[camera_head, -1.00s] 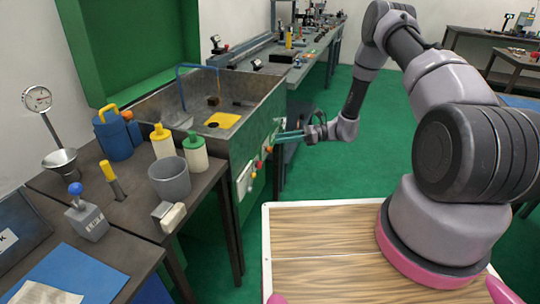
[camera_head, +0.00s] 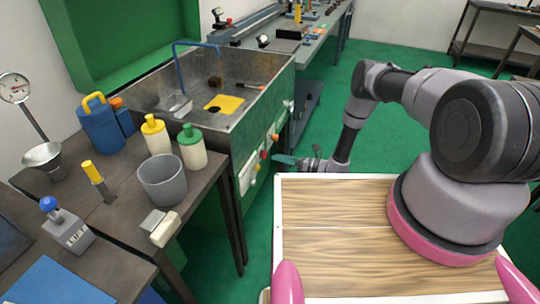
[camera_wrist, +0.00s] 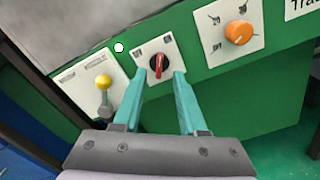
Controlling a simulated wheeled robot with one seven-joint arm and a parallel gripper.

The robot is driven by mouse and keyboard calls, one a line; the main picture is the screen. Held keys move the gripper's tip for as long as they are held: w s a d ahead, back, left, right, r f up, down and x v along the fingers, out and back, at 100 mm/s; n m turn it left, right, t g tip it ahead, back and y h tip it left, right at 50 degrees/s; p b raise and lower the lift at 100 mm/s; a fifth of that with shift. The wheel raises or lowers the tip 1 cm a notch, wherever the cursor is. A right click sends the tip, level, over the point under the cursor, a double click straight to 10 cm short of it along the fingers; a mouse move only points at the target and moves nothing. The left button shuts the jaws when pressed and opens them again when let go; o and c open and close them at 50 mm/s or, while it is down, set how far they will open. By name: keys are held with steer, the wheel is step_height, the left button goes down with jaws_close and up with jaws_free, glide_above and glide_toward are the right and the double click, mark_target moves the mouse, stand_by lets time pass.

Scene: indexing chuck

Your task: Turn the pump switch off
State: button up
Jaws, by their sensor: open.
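A red rotary switch (camera_wrist: 159,65) sits on a white plate on the green panel. Its handle stands roughly upright in the wrist view. It also shows small in the head view (camera_head: 263,154). My gripper (camera_wrist: 159,77) is open, with one teal fingertip on each side of the red switch's lower part. Contact cannot be told. In the head view my gripper (camera_head: 279,159) is just right of the panel. The small labels are not readable, so I cannot confirm the pump switch by its lettering.
A yellow-ball lever (camera_wrist: 104,82) is left of the red switch and an orange knob (camera_wrist: 238,32) is right of it. The metal sink (camera_head: 262,85) is above the panel. A dark bench (camera_head: 120,220) with bottles and a grey bucket (camera_head: 162,182) stands left.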

mark_target(264, 155)
steer(key=shift+x, duration=2.3)
steer(key=shift+c, duration=0.3)
jaws_close()
steer(key=shift+n, duration=0.4)
steer(key=n, duration=1.1)
steer(key=shift+s, duration=0.3)
